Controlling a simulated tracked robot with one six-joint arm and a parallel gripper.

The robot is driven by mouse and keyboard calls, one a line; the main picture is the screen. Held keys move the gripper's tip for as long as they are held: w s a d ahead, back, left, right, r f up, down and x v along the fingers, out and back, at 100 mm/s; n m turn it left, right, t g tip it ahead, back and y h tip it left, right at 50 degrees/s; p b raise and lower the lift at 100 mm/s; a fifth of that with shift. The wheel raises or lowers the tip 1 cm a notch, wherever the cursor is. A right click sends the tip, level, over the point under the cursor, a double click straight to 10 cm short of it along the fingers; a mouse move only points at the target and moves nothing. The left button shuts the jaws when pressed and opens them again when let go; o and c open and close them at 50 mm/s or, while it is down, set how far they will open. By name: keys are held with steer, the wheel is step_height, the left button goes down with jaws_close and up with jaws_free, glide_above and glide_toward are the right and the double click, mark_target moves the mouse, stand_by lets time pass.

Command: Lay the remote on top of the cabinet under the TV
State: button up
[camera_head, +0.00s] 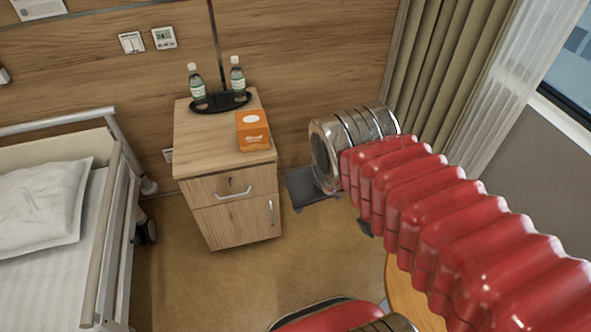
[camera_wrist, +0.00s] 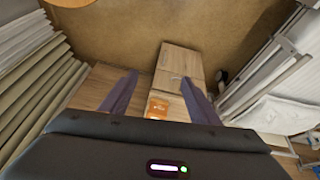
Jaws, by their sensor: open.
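I see no remote, no TV and no cabinet under a TV in either view. My gripper (camera_wrist: 158,90) is open, its two fingers apart in the wrist view, with nothing between them that I can see held. Beyond the fingers is the wooden bedside cabinet (camera_wrist: 181,62), which also stands left of my arm in the head view (camera_head: 232,190). In the head view the red, ribbed arm reaches in from the lower right and ends in a metal wrist; the fingers cannot be made out there.
On the bedside cabinet are an orange box (camera_head: 252,132) and a black tray (camera_head: 220,105) with two bottles (camera_head: 196,82) (camera_head: 237,78). A railed bed (camera_head: 50,240) stands left. Curtains (camera_head: 435,75) hang right. A round wooden top (camera_head: 408,298) is partly hidden. Floor before the cabinet is clear.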

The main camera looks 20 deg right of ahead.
steer(key=shift+s+a+r+t+y, duration=0.1)
steer(key=shift+a+r+t+y, duration=0.15)
steer(key=shift+a+r, duration=0.3)
steer(key=shift+s+a+r+t+y, duration=0.15)
steer(key=shift+a+r+y, duration=0.15)
steer(key=shift+a, duration=0.4)
steer(key=shift+o, duration=0.4)
steer(key=shift+w, duration=0.15)
steer(key=shift+c, duration=0.6)
